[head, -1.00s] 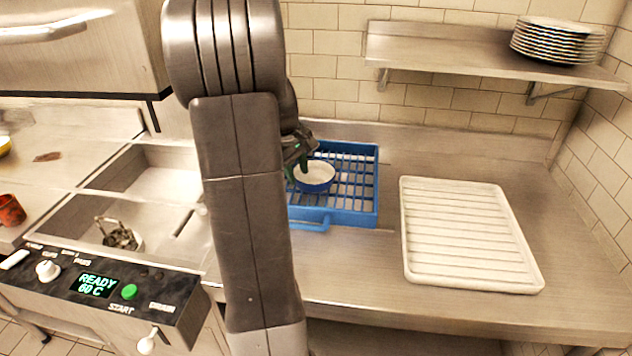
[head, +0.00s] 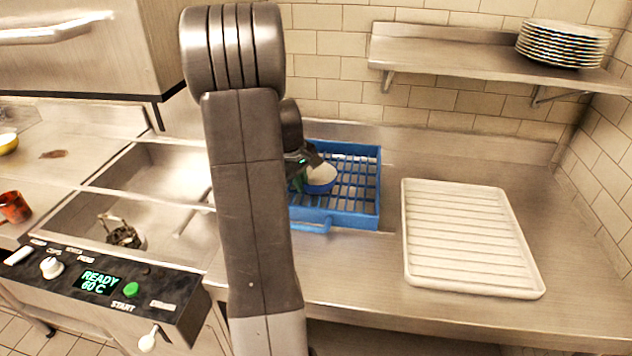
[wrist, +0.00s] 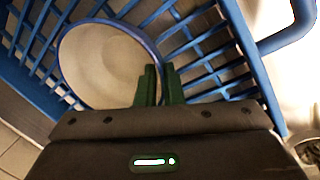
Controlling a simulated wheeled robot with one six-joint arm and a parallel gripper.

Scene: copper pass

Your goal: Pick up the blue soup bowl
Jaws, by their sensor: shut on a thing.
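The blue soup bowl (head: 321,177) has a blue outside and a pale inside. It is in the blue rack (head: 352,217) on the steel counter, upright or nearly so. In the wrist view the bowl (wrist: 95,62) shows its blue rim and cream inside, with the rack's bars (wrist: 205,62) around it. My gripper (wrist: 160,82) is shut on the bowl's near right rim, with its green fingers close together. In the head view my gripper (head: 303,180) is at the bowl's left side, partly hidden by my arm. Whether the bowl is clear of the rack floor I cannot tell.
A white ribbed tray (head: 470,240) lies to the right on the counter. A shelf (head: 450,55) with stacked plates (head: 562,43) is above. Left are sinks (head: 150,180), a control panel (head: 95,283), an orange mug (head: 14,207) and a yellow bowl (head: 8,143).

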